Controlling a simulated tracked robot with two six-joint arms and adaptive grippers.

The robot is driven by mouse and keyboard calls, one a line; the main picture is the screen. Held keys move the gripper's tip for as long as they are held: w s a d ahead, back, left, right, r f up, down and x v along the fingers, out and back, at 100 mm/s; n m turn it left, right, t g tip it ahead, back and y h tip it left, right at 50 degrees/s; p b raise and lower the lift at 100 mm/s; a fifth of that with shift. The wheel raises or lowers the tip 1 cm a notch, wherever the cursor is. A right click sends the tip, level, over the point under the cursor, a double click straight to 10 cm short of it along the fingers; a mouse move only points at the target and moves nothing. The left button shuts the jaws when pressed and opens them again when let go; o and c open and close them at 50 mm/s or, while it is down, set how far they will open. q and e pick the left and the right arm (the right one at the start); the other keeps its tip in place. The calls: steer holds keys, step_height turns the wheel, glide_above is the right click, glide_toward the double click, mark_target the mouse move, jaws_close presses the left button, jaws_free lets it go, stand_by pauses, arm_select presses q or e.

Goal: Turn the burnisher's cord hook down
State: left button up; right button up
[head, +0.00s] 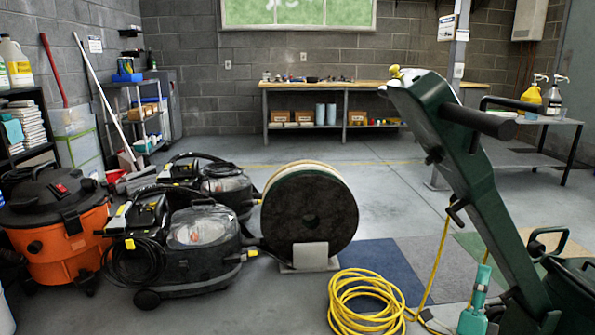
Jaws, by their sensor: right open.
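The green burnisher (470,165) stands at the right, its handle column leaning up and to the left. A dark cord hook (456,213) sits on the left side of the column. The yellow cord (434,268) runs from near the hook down to a loose coil (365,302) on the floor. My right gripper (482,272) appears as a small teal shape low in front of the burnisher, below the hook and apart from it. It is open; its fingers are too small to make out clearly. My left gripper is out of view.
Black vacuums (190,245) and an orange one (60,235) crowd the left. A large round pad reel (310,208) stands at the centre. Carpet tiles (375,262) lie behind the coil. A workbench (345,90) lines the back wall. The mid-floor is clear.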

steer(key=w+a+r+n+g+y+p, duration=0.1)
steer(key=a+r+n+g+y+p, duration=0.15)
steer(key=a+r+y+p, duration=0.85)
steer(key=w+d+r+n+g+h+p, duration=0.1)
steer(key=d+r+n+h+p, duration=0.3)
steer(key=p, duration=1.4)
steer(key=s+a+f+n+g+y+p, duration=0.3)
steer(key=s+a+g+y+p, duration=0.15)
steer(key=a+p, duration=0.2)
steer(key=s+a+f+n+g+y+p, duration=0.2)
steer(key=s+a+n+g+y+p, duration=0.15)
steer(key=s+a+p, duration=0.3)
steer(key=s+a+f+n+g+y, duration=0.1)
steer(key=s+a+f+n+g, duration=0.1)
steer(key=s, duration=0.5)
steer(key=s+a+f+n+g+y, duration=0.1)
steer(key=s+a+f+n+g, duration=0.1)
steer(key=s+g, duration=0.3)
steer(key=s+a+f+n+g+y, duration=0.1)
steer(key=s+a+f+n+g, duration=0.1)
steer(key=s, duration=0.8)
steer(key=shift+a+f+n+g+y, duration=0.3)
steer(key=shift+a+f+n+g, duration=0.1)
steer(key=shift+f+n+g, duration=0.55)
